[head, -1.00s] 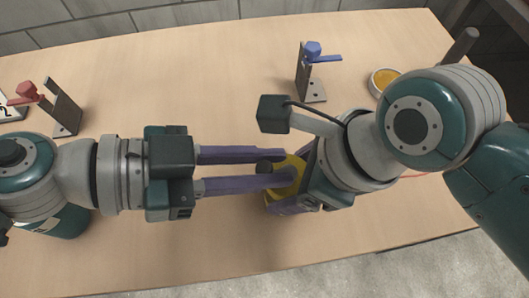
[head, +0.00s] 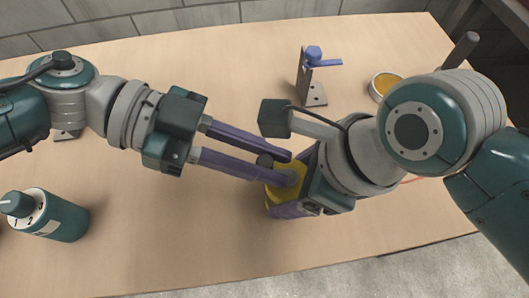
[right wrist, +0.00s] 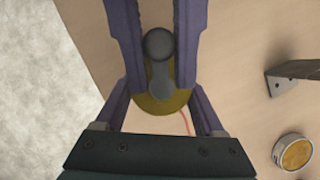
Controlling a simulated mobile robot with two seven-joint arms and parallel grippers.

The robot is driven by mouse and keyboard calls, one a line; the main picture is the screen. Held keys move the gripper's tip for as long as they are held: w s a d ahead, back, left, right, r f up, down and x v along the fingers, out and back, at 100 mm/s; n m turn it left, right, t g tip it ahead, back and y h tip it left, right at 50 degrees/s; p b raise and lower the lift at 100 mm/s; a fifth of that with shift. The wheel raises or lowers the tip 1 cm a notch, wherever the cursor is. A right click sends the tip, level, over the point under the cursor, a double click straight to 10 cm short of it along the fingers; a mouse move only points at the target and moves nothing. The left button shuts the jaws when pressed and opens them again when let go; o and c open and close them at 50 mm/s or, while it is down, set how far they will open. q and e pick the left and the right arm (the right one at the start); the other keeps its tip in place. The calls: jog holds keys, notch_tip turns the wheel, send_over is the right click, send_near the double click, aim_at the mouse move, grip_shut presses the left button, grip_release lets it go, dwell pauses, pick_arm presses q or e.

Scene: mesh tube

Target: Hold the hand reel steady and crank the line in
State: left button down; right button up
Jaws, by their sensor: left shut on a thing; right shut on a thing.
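The yellow hand reel (head: 272,196) is near the table's front middle, partly hidden by both grippers. My right gripper (head: 291,186) is shut on it from the right, one finger on each side. The reel's yellow rim also shows in the right wrist view (right wrist: 160,104), with a grey crank arm (right wrist: 160,78) ending in a round dark knob (right wrist: 158,43). My left gripper (head: 284,168) reaches in from the upper left, shut with its fingers on either side of the knob. A thin red line (head: 412,180) runs right from the reel.
A metal bracket with a blue handle (head: 313,62) stands at the back. A round tin with orange contents (head: 385,86) sits to its right.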

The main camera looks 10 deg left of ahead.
pick_arm(q)
jog(key=shift+w+d+f+m+g+y, duration=0.1)
jog(key=shift+w+m+g+y, duration=0.1)
jog(key=shift+m+g, duration=0.5)
jog(key=shift+w+f+m+g+y, duration=0.1)
jog(key=shift+w+m+g, duration=0.05)
jog(key=shift+m+g, duration=0.55)
jog(key=shift+r+g, duration=0.15)
jog(key=shift+g, duration=0.45)
jog(key=c, duration=1)
grip_release()
jog(key=shift+r, duration=0.1)
jog(key=shift+v, duration=3.8)
jog(key=shift+s, duration=0.1)
